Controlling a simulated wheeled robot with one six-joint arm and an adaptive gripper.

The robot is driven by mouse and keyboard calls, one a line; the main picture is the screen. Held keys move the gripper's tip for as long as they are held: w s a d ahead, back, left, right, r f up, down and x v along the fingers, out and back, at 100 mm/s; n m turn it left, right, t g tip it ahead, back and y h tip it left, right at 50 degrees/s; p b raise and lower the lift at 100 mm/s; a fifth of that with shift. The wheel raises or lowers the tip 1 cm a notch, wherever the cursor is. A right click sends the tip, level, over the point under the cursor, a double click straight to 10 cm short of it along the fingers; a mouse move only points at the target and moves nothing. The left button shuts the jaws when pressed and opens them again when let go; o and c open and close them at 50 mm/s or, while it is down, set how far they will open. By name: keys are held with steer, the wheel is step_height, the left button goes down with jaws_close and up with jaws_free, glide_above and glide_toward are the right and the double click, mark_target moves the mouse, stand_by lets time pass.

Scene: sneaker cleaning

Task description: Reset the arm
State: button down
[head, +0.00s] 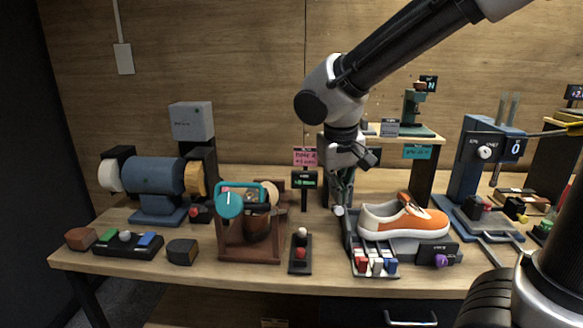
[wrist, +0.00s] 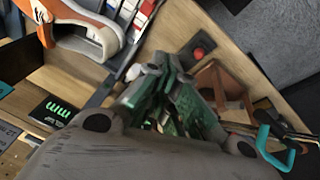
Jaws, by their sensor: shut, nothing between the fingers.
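My gripper (head: 341,208) points down over the middle of the workbench, just left of the orange and white sneaker (head: 404,220). Its fingers are shut with nothing held. In the wrist view my gripper (wrist: 163,78) shows green finger pads, and the sneaker (wrist: 85,32) is at the upper left. The sneaker rests on a grey stand with a row of red, white and blue blocks (head: 374,263) at its front left. I cannot tell whether the fingertips touch the stand's edge.
A blue bench grinder (head: 155,184) stands at the left. A blue press (head: 480,160) stands at the right. Space above the bench's left half is open.

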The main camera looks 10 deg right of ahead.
steer(key=s+d+r+m+t+y, duration=0.1)
steer(key=s+d+r, duration=0.1)
steer(key=s+d, duration=0.6)
steer(key=s+d+r+m+t, duration=0.1)
steer(key=s+d+r, duration=0.1)
steer(key=s+d, duration=0.7)
steer(key=w+a+m+g+y, duration=0.15)
steer(key=w+a, duration=0.35)
steer(key=w, duration=0.9)
steer(key=w+a+m+t+h, duration=0.15)
steer(key=w+a, duration=0.25)
steer(key=w, duration=1.1)
steer(key=shift+g+y, duration=0.5)
steer(key=x, duration=0.4)
steer(key=s+a+x, duration=0.1)
steer(key=x, duration=0.3)
steer(key=s+x, duration=0.1)
steer(key=x, duration=0.3)
steer(key=shift+s+a+f, duration=0.15)
steer(key=shift+s+f, duration=0.05)
steer(key=shift+f, duration=0.2)
steer(key=shift+s+f, duration=0.1)
steer(key=shift+f, duration=0.1)
